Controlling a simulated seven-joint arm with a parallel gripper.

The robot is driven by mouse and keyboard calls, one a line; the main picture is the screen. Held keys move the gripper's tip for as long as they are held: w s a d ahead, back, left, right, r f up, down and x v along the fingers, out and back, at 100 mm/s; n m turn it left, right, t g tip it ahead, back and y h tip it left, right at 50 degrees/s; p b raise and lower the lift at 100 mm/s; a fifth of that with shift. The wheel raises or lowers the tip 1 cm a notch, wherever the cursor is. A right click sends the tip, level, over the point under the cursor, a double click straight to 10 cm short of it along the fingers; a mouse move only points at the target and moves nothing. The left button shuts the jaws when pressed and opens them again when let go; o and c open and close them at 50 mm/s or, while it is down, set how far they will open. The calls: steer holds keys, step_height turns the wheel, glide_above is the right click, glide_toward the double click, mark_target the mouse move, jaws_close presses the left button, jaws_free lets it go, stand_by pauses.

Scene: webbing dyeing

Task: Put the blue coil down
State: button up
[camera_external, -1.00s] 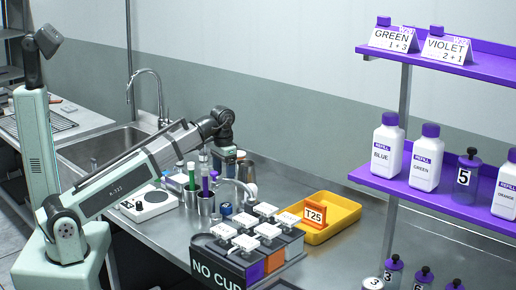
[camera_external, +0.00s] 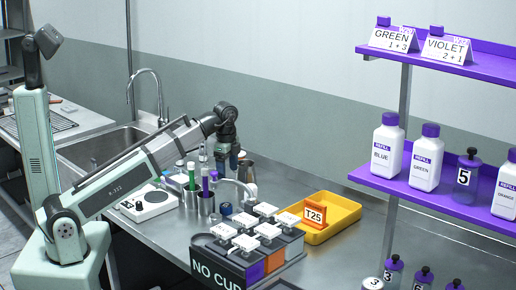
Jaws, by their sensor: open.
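A small dark blue coil (camera_external: 225,208) rests on the steel counter (camera_external: 330,262), right of the metal cup (camera_external: 206,203) with the purple-topped tube. My gripper (camera_external: 235,166) is above the counter, higher in the picture than the coil and apart from it. Its jaws are open, small and dark in this view, with nothing visible between them.
A second cup (camera_external: 188,198) holds green tubes. A curved pale spout (camera_external: 246,187) stands close by the coil. A dark box with several white-topped blocks (camera_external: 243,242) is in front. A yellow tray (camera_external: 345,222) with an orange T25 sign is right. A white scale (camera_external: 150,203) is left.

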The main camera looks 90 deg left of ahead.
steer(key=s, duration=0.1)
steer(key=m, duration=0.1)
glide_above(226, 205)
steer(key=shift+h, duration=0.3)
steer(key=f, duration=0.8)
steer(key=shift+s+f, duration=0.2)
steer(key=shift+w+d+f, duration=0.1)
steer(key=shift+w+f, duration=0.05)
steer(key=shift+f, duration=1.2)
steer(key=shift+w+d+f, duration=0.1)
steer(key=shift+f, duration=1.25)
steer(key=shift+c, duration=0.3)
steer(key=c, duration=1.2)
steer(key=shift+o, duration=0.2)
steer(key=shift+r, duration=0.1)
